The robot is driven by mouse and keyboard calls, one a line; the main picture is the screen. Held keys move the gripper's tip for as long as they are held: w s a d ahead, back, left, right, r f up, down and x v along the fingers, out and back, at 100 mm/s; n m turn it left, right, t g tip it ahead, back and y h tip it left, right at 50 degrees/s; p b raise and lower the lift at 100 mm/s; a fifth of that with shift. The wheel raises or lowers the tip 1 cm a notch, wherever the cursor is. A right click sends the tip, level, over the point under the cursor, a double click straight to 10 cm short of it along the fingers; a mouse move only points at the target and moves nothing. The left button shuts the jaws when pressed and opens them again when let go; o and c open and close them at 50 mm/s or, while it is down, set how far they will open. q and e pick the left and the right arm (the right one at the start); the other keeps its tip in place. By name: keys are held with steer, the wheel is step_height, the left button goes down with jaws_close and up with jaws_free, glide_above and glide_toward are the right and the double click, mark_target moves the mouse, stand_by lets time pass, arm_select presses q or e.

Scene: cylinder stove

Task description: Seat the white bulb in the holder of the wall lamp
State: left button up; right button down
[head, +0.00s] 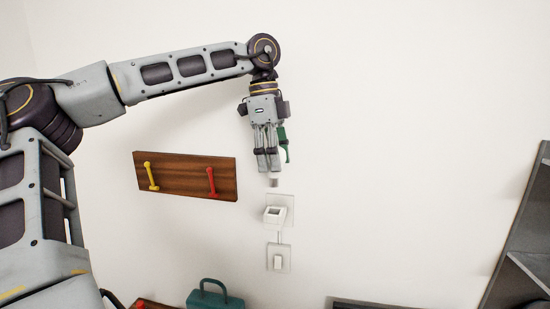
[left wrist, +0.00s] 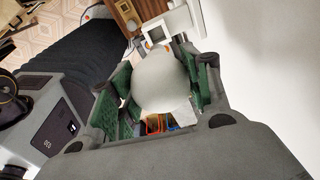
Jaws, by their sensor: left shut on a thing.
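My left gripper (head: 268,168) points down in front of the wall, shut on the white bulb. In the head view only the lower end of the bulb (head: 274,182), with its greyish base, shows below the fingertips. In the left wrist view the round white bulb (left wrist: 160,80) sits between the green finger pads. The wall lamp's white holder (head: 275,214) juts from a wall plate just below the bulb, with a visible gap between them in the picture. The bulb's depth relative to the holder is hard to tell. My right gripper is out of view.
A wooden rack (head: 190,178) with a yellow and a red hook hangs left of the lamp. A white switch (head: 278,260) is below the holder. A teal toolbox (head: 214,297) stands at the bottom. Grey shelving (head: 520,240) is at the right. The wall right of the lamp is clear.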

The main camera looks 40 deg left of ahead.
mark_target(273, 186)
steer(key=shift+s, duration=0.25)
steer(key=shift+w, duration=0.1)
